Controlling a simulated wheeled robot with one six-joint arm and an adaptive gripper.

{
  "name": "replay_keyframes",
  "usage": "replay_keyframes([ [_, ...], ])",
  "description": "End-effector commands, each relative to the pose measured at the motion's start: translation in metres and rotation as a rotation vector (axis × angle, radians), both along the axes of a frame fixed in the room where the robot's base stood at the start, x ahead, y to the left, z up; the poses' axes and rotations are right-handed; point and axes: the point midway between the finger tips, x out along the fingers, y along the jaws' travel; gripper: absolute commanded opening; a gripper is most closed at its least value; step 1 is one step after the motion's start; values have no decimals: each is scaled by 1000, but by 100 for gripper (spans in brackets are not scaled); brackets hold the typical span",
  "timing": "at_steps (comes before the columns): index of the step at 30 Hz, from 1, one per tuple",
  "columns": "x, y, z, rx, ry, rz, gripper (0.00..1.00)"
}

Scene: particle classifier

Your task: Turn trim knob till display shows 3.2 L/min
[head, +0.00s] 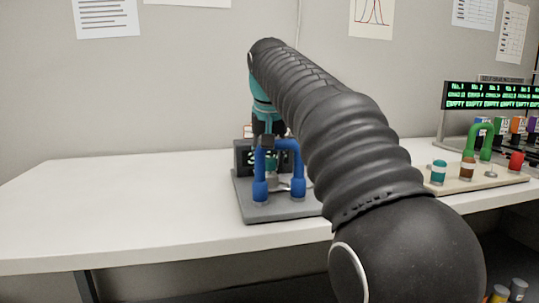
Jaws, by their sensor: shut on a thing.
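The device with the dark display box (243,152) stands on a grey base plate (285,212) on the white table. Bits of light digits show on the display, but the blue pipe and my gripper cover much of it and I cannot read the value. My gripper (267,140) points down at the device, just above and behind the blue arched pipe (260,188). It is shut on what seems to be the trim knob. The knob itself is hidden by the fingers and the pipe.
My black arm crosses the middle and hides the table right of the device. Farther right, a beige board (475,183) carries a green arched pipe (480,135) and coloured caps, below a green-lit sign (490,96). The table's left part is clear.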

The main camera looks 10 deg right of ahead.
Motion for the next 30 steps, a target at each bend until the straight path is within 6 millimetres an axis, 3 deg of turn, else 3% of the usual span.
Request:
replay_keyframes([
  [30, 4, 3, 1, -3, 1, -898, 4],
])
